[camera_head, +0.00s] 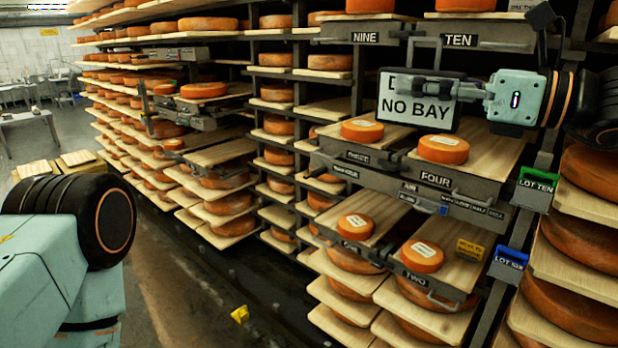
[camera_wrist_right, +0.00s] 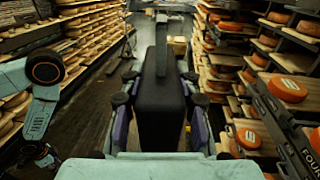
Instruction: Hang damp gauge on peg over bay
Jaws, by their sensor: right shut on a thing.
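The damp gauge (camera_head: 414,109) is a white panel in a dark frame, reading "NO BAY" below a line mostly covered by my fingers. My right gripper (camera_head: 428,88) is shut on it and holds it upright in front of the drawers marked NINE and TEN. In the right wrist view the gauge (camera_wrist_right: 160,108) is a black block between the fingers, with a thin upright strip above it. I cannot make out the peg for certain. My left arm shows at the left of the head view, but I do not see its gripper clearly.
Drawer FOUR (camera_head: 436,180) and drawer TWO (camera_head: 415,281) carry orange cheese wheels below the gauge. A green LOT TEN holder (camera_head: 535,188) and a blue holder (camera_head: 508,263) are on the right post. Tall racks of cheese fill the back.

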